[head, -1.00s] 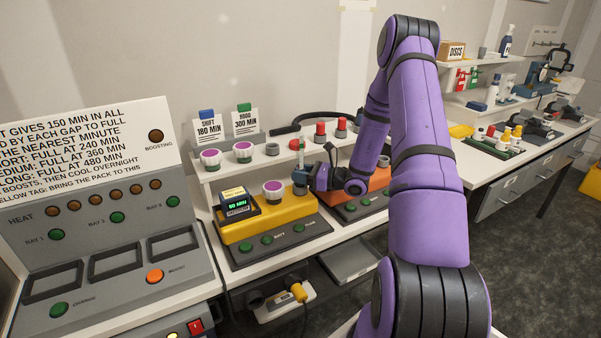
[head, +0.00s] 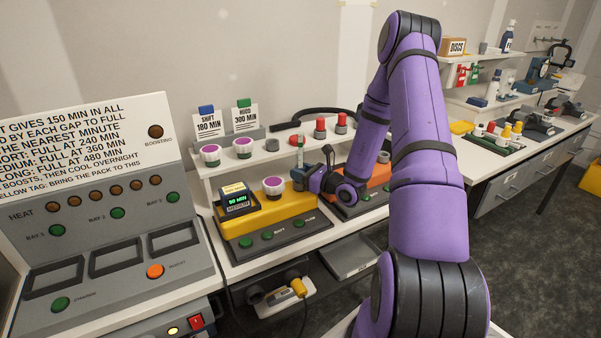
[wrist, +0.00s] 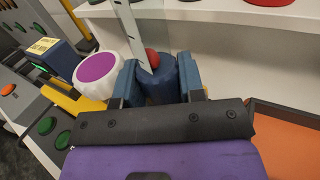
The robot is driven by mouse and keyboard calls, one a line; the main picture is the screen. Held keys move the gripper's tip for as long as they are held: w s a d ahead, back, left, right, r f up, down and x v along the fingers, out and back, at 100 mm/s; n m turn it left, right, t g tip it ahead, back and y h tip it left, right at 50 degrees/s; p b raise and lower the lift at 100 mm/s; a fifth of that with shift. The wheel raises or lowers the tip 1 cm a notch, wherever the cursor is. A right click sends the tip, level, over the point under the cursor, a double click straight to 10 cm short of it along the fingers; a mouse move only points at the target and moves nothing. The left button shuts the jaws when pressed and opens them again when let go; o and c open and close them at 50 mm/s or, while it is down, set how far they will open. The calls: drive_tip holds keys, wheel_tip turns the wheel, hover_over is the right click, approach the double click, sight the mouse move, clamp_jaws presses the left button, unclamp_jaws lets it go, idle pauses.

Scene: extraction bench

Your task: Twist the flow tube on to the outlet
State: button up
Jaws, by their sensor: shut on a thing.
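The flow tube, a clear upright tube with dark marks, a red ball low inside and a blue-grey collar, stands at the right end of the yellow pump unit (head: 270,222). In the wrist view its collar (wrist: 158,84) sits between the two blue jaws of my gripper (wrist: 158,82). My gripper (head: 308,180) is shut on the collar from the right in the head view. The tube (head: 300,152) looks upright there. The outlet under the collar is hidden, so I cannot tell whether the collar is seated on it.
A white knob with a purple top (head: 273,186) and a small display box (head: 237,199) are on the yellow unit, left of the tube. An orange unit (head: 374,180) is close on the right. Behind is a white shelf (head: 215,166) with caps and red-topped parts.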

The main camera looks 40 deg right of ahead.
drive_tip(key=m+h, duration=0.2)
drive_tip(key=h, duration=0.2)
drive_tip(key=m+h, duration=0.3)
drive_tip(key=h, duration=0.1)
drive_tip(key=shift+m+t+h, duration=0.3)
drive_tip(key=shift+h, duration=0.1)
drive_tip(key=o, duration=1.2)
